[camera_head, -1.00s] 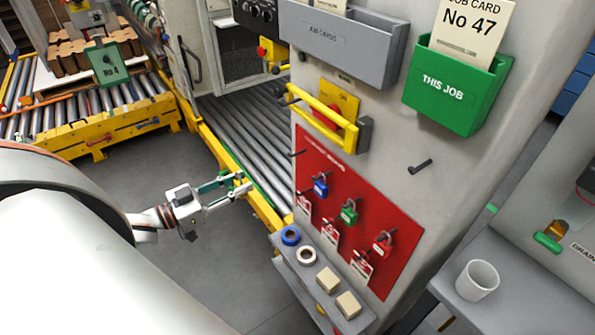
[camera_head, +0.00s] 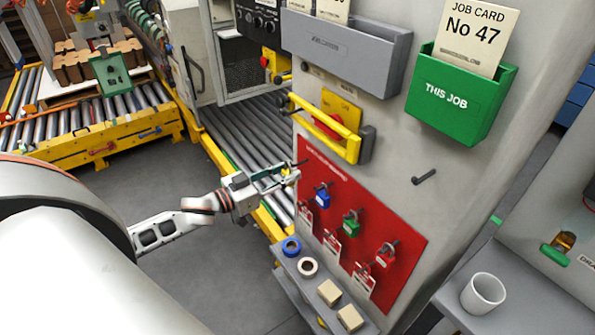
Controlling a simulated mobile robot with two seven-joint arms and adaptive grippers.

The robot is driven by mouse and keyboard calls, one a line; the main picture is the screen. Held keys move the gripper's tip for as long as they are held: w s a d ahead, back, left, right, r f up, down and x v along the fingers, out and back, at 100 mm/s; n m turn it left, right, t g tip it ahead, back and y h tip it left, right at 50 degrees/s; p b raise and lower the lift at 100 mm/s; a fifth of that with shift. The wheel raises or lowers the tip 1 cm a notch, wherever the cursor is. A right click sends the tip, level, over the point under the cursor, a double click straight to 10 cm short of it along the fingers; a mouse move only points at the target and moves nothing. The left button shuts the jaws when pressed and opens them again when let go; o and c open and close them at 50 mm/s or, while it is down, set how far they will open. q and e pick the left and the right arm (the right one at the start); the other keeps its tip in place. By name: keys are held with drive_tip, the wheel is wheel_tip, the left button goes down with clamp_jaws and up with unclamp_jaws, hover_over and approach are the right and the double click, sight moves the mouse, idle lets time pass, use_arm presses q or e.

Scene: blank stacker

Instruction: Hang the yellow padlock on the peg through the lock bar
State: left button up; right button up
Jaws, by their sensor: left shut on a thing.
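The lock bar (camera_head: 328,128) is a yellow handle-shaped bar in front of a red and yellow switch on the grey cabinet. A dark peg end shows at its left. My left gripper (camera_head: 291,175) is shut, below the bar, close to the upper left edge of the red board. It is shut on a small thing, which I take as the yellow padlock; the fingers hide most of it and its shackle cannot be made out. My right gripper is not in view.
The red board (camera_head: 402,222) carries blue (camera_head: 322,197), green (camera_head: 351,226) and red padlocks on pegs, with tags. A bare black peg (camera_head: 425,177) sticks out at right. Below is a shelf with tape rolls (camera_head: 307,267) and blocks. A green card holder (camera_head: 465,105) hangs upper right.

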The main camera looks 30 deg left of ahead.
use_arm(q)
drive_tip(key=w, duration=0.1)
drive_tip(key=w+d, duration=0.1)
drive_tip(key=w+f, duration=0.1)
drive_tip(key=shift+w+d, duration=0.2)
drive_tip(key=shift+d, duration=0.05)
drive_tip(key=shift+f, duration=0.15)
drive_tip(key=o, duration=1.1)
drive_tip(key=shift+f, duration=0.1)
